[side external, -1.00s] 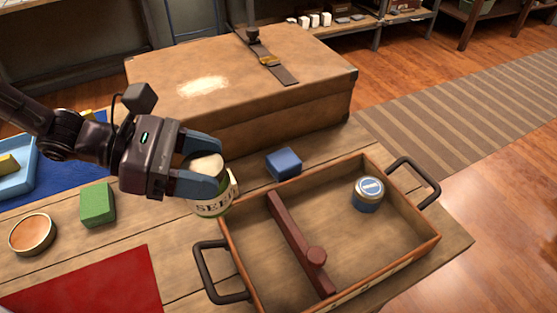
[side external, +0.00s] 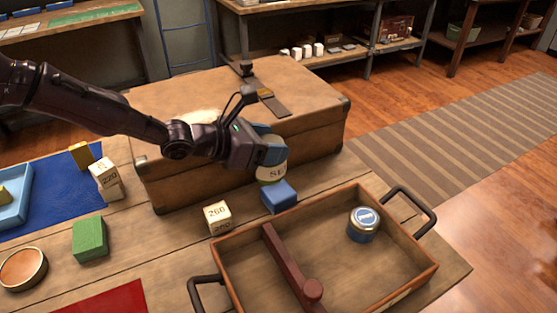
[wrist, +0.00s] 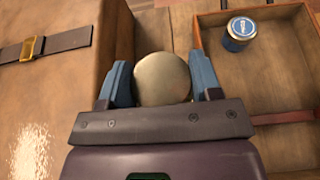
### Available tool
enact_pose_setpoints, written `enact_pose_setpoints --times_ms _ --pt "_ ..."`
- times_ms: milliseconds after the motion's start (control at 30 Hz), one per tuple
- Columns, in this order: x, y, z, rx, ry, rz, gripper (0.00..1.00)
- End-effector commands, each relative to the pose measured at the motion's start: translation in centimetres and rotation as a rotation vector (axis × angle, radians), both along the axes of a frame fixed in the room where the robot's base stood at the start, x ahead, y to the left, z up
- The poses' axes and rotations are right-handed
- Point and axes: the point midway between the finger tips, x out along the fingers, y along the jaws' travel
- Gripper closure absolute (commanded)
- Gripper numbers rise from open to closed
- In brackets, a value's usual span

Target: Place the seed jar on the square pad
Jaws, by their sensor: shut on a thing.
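The seed jar (side external: 271,173) is a pale-lidded jar with a cream label reading "SE…". My gripper (side external: 273,153) is shut on it beside the suitcase's front right part, behind the blue block. The jar's base is partly hidden, so I cannot tell whether it touches the table. In the wrist view the round lid (wrist: 162,78) sits between both blue fingers. A flat red pad (side external: 108,301) lies at the bottom left, cut off by the frame edge. A flat blue mat (side external: 62,178) lies farther left; its full outline is hidden.
A large suitcase (side external: 175,182) stands behind the jar. A blue block (side external: 280,197) and a numbered cream block (side external: 217,217) stand near the wooden tray (side external: 335,205), which holds a small blue jar (side external: 363,224). A green block (side external: 90,240) and round tin (side external: 23,268) are left.

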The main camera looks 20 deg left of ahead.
Motion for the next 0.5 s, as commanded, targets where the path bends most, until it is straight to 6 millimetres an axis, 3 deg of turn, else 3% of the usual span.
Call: enact_pose_setpoints --times_ms 167,367,500 --pt "1.5 -0.9 -1.9 -0.004 -0.004 -0.002 0.72" --pt "2.1 -1.2 -2.7 -0.005 -0.004 -0.001 0.72" --pt "2.2 -1.3 -4.6 -0.003 -0.002 -0.002 0.72"
